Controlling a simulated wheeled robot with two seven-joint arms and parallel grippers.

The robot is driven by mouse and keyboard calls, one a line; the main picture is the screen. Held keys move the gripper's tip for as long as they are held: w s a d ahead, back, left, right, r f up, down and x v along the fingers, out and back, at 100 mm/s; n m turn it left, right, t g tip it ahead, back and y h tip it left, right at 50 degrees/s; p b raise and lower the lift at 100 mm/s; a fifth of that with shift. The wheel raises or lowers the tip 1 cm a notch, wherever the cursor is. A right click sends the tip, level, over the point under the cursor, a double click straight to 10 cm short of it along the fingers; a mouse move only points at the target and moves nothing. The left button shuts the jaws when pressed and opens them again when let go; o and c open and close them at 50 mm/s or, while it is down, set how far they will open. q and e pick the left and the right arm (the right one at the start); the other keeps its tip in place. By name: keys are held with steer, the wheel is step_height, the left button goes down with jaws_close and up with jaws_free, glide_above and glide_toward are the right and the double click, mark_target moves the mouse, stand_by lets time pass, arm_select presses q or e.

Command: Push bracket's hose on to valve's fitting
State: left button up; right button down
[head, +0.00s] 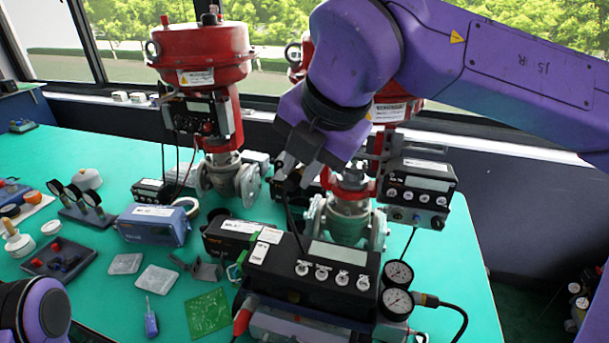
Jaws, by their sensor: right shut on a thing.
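My right gripper (291,176) comes down from the upper right and is shut on a thin black hose (290,213) in front of the right valve. The hose hangs down from the fingers behind the large black positioner. The right valve (347,220) has a grey flanged body, and my right arm hides much of its red top. A bracket (379,150) beside it carries a dark positioner (416,186) with gauges. The valve's fitting and the hose's end cannot be made out. My left gripper is out of view; only part of my left arm shows at lower left.
A second red valve (202,55) stands at the back left. A large black positioner (318,272) with two round gauges (397,288) fills the front right. A blue box (153,224), a green circuit board (208,312) and small tools crowd the green table (110,165).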

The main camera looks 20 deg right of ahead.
steer(key=shift+s+a+r+n+g+y, duration=0.1)
steer(key=shift+s+r+n+g+y, duration=0.15)
steer(key=shift+s+n, duration=0.25)
steer(key=shift+s+a+r+n+g+y, duration=0.1)
steer(key=shift+s+r+n+y, duration=0.05)
steer(key=shift+s+r+n, duration=0.3)
steer(key=shift+s+d, duration=0.1)
steer(key=w+d, duration=0.1)
steer(key=w+d+p, duration=0.1)
steer(key=w, duration=0.1)
steer(key=w+d+p, duration=0.1)
steer(key=shift+w+f, duration=0.1)
steer(key=shift+w, duration=0.15)
steer(key=shift+w+d, duration=0.1)
steer(key=shift+w, duration=0.05)
stand_by(0.6)
stand_by(0.4)
steer(key=shift+w+d+r, duration=0.2)
steer(key=shift+r, duration=0.05)
stand_by(0.5)
